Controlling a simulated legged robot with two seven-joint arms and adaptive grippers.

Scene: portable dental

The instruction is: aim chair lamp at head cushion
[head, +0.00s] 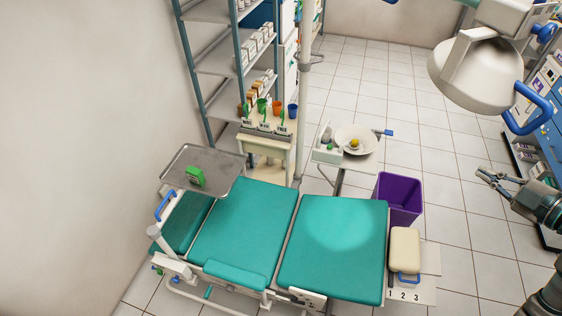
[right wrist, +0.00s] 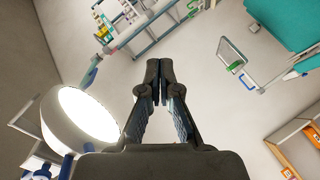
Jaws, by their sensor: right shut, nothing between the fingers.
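The chair lamp (head: 482,68) hangs at the upper right of the head view, a cream-white dome with a blue handle (head: 530,108). Its lit face shows in the right wrist view (right wrist: 82,115), left of my gripper. A bright spot lies on the right teal seat section (head: 335,245). A small cream cushion (head: 405,248) with a blue handle sits beyond that section's right end; it looks like the head cushion, though I cannot be sure. My right gripper (head: 488,175) is shut and empty, below the lamp and apart from it; it also shows in the wrist view (right wrist: 159,80). My left gripper is out of view.
A metal tray (head: 225,165) with a green box (head: 195,177) overhangs the chair's left part. A purple bin (head: 400,200), a basin (head: 355,140) and shelves (head: 215,60) stand behind the chair. Blue drawers (head: 552,145) stand at the right. The tiled floor between chair and gripper is clear.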

